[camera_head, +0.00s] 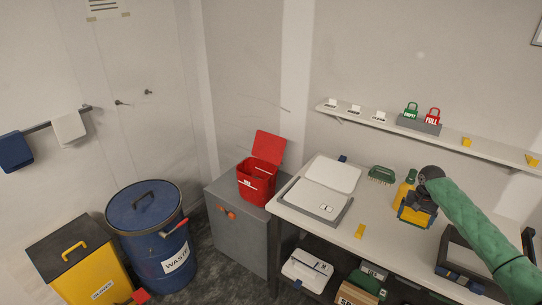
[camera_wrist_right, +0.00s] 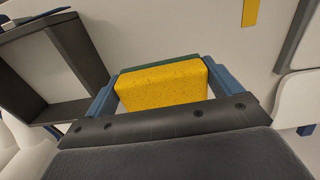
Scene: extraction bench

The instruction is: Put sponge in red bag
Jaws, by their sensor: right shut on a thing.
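The sponge (camera_wrist_right: 160,86) is a yellow block with a dark green layer, held between the two blue fingers of my right gripper (camera_wrist_right: 160,90) in the right wrist view. In the head view the sponge (camera_head: 414,214) shows as a yellow patch at my right gripper (camera_head: 415,210), over the right part of the bench. The red bag (camera_head: 256,187) stands to the left on a grey cabinet, its lid (camera_head: 269,147) raised open. The bag's inside is mostly hidden. My left gripper is not in view.
On the bench (camera_head: 375,207) are a white-lidded case (camera_head: 313,205), a green brush (camera_head: 381,175) and a dark open-topped tray (camera_head: 462,262). A wall shelf (camera_head: 450,136) with padlocks is above. A blue waste drum (camera_head: 147,225) stands left of the grey cabinet (camera_head: 240,235).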

